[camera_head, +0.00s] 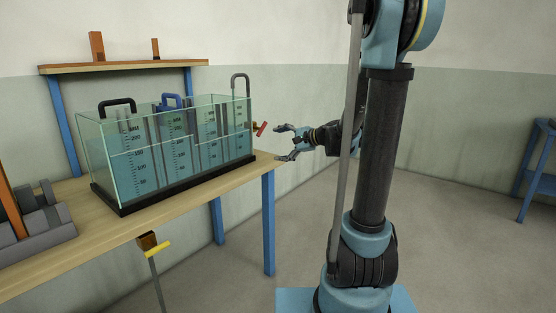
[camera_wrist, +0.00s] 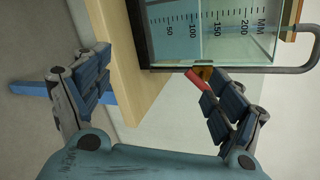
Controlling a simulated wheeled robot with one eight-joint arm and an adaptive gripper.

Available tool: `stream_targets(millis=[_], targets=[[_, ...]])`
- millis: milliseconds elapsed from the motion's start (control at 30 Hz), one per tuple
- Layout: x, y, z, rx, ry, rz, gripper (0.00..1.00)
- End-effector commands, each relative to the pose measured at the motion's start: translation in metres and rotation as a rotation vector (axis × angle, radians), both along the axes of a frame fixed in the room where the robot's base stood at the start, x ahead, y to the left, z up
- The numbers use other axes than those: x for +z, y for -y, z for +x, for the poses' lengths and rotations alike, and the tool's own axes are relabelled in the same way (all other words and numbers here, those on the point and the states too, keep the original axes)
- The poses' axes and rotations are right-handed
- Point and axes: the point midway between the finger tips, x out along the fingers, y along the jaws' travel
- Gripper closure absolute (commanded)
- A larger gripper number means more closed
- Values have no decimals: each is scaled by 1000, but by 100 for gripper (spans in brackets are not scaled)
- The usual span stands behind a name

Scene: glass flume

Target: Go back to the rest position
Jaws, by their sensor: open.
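My gripper (camera_head: 281,143) is open and empty in the head view, just past the right end of the table and facing the glass flume. The wrist view shows its two fingers (camera_wrist: 152,98) spread wide, with the table edge between them. The glass flume (camera_head: 125,185) stands on the table and holds bluish water behind marked scales. A red-handled tap (camera_head: 261,129) sticks out from its right end, a short way from my fingertips. In the wrist view the red handle (camera_wrist: 197,80) shows close beside the right finger; I cannot tell whether they touch.
The wooden table (camera_head: 180,205) has blue legs. Grey blocks (camera_head: 40,222) stand at its left. A yellow-handled item (camera_head: 157,249) hangs at the front edge. A shelf (camera_head: 125,65) is behind, and a blue rack (camera_head: 540,170) stands far right. The floor between is clear.

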Motion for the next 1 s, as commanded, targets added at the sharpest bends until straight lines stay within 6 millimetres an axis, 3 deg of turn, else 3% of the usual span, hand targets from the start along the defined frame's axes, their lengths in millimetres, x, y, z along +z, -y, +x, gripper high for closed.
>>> stream_targets(millis=[467,1000], targets=[[-47,31,-127,213,88,-503,13],[-116,110,-262,513,108,-1029,13]])
